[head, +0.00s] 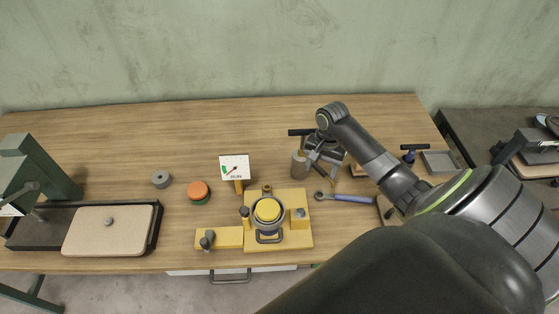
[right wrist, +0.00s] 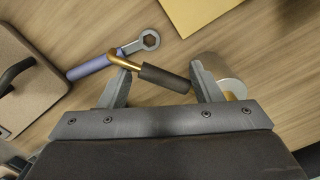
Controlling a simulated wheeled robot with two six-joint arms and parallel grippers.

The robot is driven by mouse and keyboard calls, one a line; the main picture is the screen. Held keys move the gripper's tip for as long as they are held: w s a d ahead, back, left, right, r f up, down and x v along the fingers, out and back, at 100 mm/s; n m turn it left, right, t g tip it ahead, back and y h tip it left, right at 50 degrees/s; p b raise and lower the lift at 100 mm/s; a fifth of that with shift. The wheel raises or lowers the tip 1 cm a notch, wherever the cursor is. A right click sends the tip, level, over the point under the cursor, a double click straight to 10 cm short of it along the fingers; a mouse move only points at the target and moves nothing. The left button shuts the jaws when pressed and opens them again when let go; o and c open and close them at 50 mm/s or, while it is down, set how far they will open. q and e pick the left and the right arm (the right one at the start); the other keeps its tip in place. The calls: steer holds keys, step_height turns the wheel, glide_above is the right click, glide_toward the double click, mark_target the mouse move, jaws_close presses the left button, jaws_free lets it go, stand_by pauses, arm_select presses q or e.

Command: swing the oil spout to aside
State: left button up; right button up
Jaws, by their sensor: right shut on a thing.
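The oil spout (right wrist: 163,77) is a bent brass tube with a dark sleeve, seen in the right wrist view. It lies between the fingers of my right gripper (right wrist: 159,70), which is shut on it. In the head view my right gripper (head: 322,165) is over the table, beside a grey cylindrical can (head: 298,166); the fingers largely hide the spout there. Part of the can (right wrist: 232,87) shows behind the right finger in the wrist view. My left gripper is not in view.
A blue-handled ring wrench (head: 345,198) lies just in front of my right gripper. A yellow fixture (head: 290,235) stands to the left, with a gauge sign (head: 235,167) behind it. A grey tray (head: 440,162) is at the right. The back of the table is clear.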

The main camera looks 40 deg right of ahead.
steer(key=shift+o, duration=0.3)
steer(key=d+r, duration=0.1)
steer(key=w+d+r, duration=0.1)
steer(key=shift+w+r+h, duration=0.1)
steer(key=shift+r+h, duration=0.2)
steer(key=shift+r, duration=0.1)
steer(key=r, duration=0.1)
steer(key=s+r, duration=0.1)
steer(key=r, duration=0.1)
steer(key=shift+s+d+r, duration=0.15)
steer(key=shift+d, duration=0.1)
steer(key=shift+c, duration=0.5)
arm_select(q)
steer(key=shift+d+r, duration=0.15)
arm_select(e)
steer(key=shift+w+a+r, duration=0.25)
steer(key=shift+s, duration=0.1)
